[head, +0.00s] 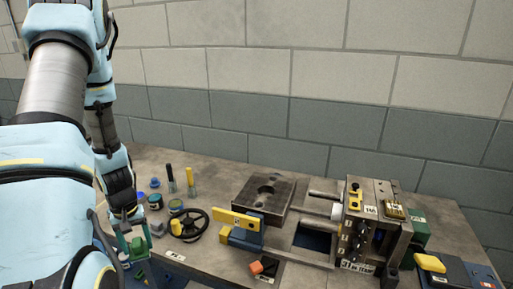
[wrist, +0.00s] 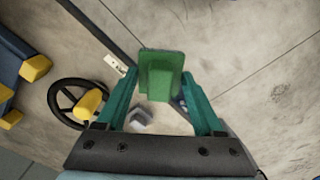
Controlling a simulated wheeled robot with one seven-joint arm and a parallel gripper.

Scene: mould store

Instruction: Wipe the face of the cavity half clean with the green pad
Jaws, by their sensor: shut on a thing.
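The green pad (wrist: 161,76) is a small block with a raised grip, held between the fingertips of my gripper (wrist: 161,90). In the head view my gripper (head: 130,236) is low over the left front of the bench, with the pad (head: 138,247) at its tips. I cannot tell whether the pad touches the bench. A flat steel block (head: 252,191) with a round recess lies mid-bench, well right of my gripper. A labelled steel mould assembly (head: 381,195) with guide bars stands further right. I cannot tell for sure which of these is the cavity half; no dirt is clear.
A black handwheel (head: 203,229) with a yellow knob lies just right of my gripper. Small jars (head: 155,201) and two upright handled tools (head: 190,182) stand behind. A blue and yellow clamp-like piece (head: 242,232) and an orange-topped block (head: 263,267) lie between my gripper and the mould assembly.

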